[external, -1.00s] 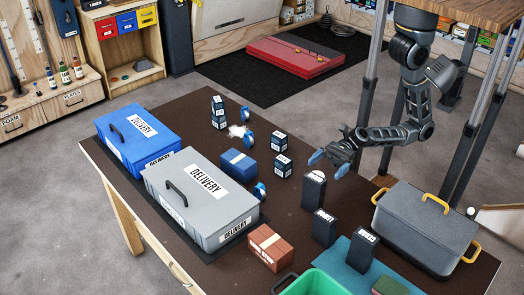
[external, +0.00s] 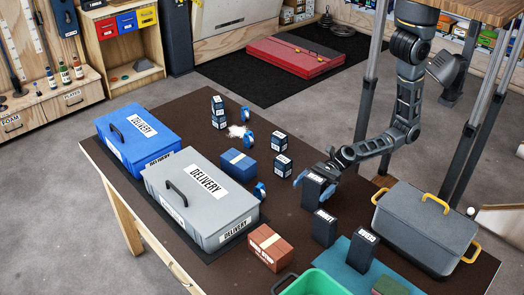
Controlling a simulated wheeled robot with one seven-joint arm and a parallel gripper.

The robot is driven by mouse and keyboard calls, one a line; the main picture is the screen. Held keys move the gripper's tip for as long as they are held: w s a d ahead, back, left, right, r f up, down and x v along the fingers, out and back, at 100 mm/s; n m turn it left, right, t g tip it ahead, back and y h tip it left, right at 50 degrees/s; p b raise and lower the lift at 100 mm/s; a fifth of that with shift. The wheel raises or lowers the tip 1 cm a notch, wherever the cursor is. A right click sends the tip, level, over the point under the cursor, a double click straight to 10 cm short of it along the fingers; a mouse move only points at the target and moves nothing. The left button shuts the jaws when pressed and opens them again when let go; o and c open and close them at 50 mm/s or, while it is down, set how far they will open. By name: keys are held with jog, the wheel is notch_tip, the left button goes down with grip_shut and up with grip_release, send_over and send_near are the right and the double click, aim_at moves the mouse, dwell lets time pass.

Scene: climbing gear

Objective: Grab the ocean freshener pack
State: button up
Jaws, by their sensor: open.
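Three tall dark packs stand on the brown table. One is marked CEDAR (external: 360,254) and one, with upside-down lettering, appears to read LINEN (external: 324,230). The third dark pack (external: 311,194) stands behind them, upright; its label is too small to read, so I cannot confirm that it is the ocean pack. My gripper (external: 314,179) is open at the top of this third pack, with a blue fingertip at its left side. The other fingertip is hard to make out, and I cannot tell whether the fingers touch the pack.
Small dark boxes (external: 282,165) and a blue box (external: 238,163) stand to the left. Grey (external: 215,212) and blue (external: 140,140) delivery cases lie further left. A grey bin with yellow handles (external: 425,225) is at right, and a green crate (external: 315,283) at the front.

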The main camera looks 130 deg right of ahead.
jog(key=shift+w, duration=0.35)
jog(key=c, duration=1)
jog(key=shift+r, duration=0.1)
